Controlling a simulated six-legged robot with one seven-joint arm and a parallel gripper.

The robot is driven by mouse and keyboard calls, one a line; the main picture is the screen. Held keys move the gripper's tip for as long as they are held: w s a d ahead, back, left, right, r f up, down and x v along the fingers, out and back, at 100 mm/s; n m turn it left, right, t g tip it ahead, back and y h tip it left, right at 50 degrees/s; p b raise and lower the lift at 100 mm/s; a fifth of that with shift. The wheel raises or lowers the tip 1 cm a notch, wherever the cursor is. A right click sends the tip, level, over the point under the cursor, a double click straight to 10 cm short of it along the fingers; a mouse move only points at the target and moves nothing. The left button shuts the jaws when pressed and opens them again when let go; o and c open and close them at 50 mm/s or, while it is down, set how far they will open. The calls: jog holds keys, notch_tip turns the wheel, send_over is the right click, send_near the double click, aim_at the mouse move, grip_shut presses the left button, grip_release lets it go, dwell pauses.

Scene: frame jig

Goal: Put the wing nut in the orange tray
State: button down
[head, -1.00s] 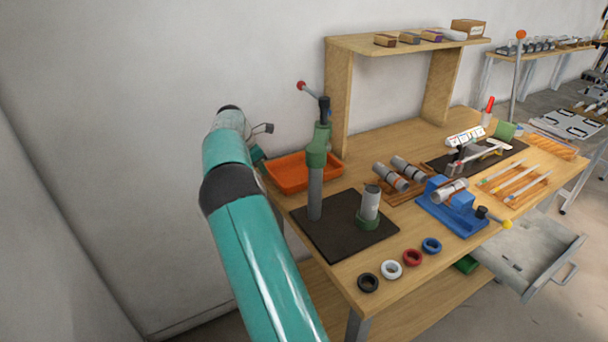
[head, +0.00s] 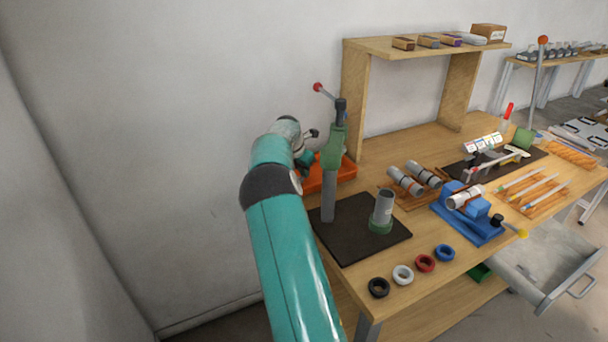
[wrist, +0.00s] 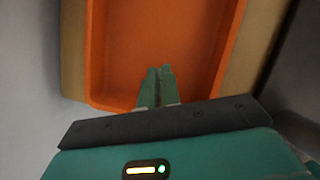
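The orange tray (head: 343,174) sits at the back left of the workbench in the head view, partly behind the green press and my arm. In the wrist view the tray (wrist: 205,50) fills the middle, and its visible floor is bare. My gripper (wrist: 160,70) is above the near part of the tray, with its green fingers drawn close together. No wing nut shows in either view. I cannot see whether something small is between the fingertips. In the head view my arm hides most of the gripper.
The green press (head: 331,165) with its red-knobbed lever stands close beside the tray, on a dark mat (head: 350,240). A wooden shelf (head: 359,100) rises behind. Grey cylinders (head: 405,180), a blue fixture (head: 470,222) and several rings (head: 403,275) lie to the right.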

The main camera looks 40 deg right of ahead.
jog(key=shift+f, duration=0.6)
jog(key=shift+f, duration=0.1)
jog(key=c, duration=1.6)
grip_release()
jog(key=v, duration=1.2)
